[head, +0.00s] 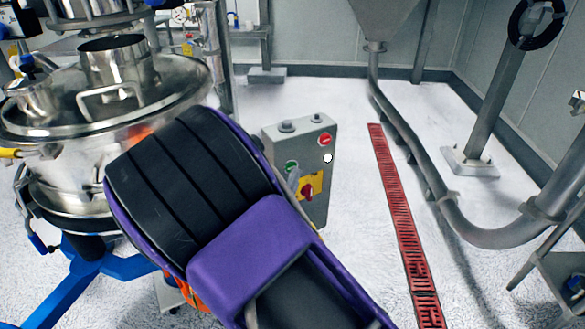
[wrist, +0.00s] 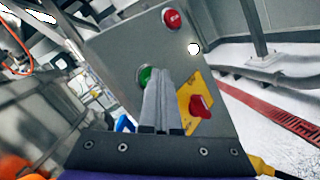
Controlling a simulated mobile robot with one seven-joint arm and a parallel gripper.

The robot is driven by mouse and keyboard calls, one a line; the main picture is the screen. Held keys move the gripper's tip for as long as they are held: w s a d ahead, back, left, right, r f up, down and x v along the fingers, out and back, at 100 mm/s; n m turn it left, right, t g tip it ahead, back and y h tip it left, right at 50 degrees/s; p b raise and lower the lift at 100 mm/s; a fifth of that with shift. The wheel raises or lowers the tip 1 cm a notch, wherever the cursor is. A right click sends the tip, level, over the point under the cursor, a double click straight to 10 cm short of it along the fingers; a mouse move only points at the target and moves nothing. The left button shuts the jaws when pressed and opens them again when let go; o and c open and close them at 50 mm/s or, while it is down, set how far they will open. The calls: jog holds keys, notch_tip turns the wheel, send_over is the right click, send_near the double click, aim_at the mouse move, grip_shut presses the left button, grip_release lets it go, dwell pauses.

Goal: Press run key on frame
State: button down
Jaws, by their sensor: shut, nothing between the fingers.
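A grey control box (head: 310,137) stands in the head view, right of the steel vessel. Its face carries a green button (head: 291,166), which I take as the run key, with a red button (head: 326,139) above it. The green button (wrist: 146,76) also shows in the wrist view, partly covered by the fingertips. My gripper (head: 294,180) is shut and empty, its fingertips just in front of the green button. The gripper (wrist: 161,75) points at the box face in the wrist view. I cannot tell whether the tips touch the button.
A red rotary switch (wrist: 201,105) on a yellow plate (wrist: 185,100) sits right of the fingers. A white round spot (wrist: 194,49) shows below the red button. The steel vessel (head: 150,85) stands left. A red floor grate (head: 400,215) and grey pipe (head: 430,180) lie right.

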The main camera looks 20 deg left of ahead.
jog(key=shift+s+d, duration=0.55)
jog(key=s+d, duration=0.3)
jog(key=shift+s+d, duration=0.25)
jog(key=shift+d, duration=0.05)
dwell(0.8)
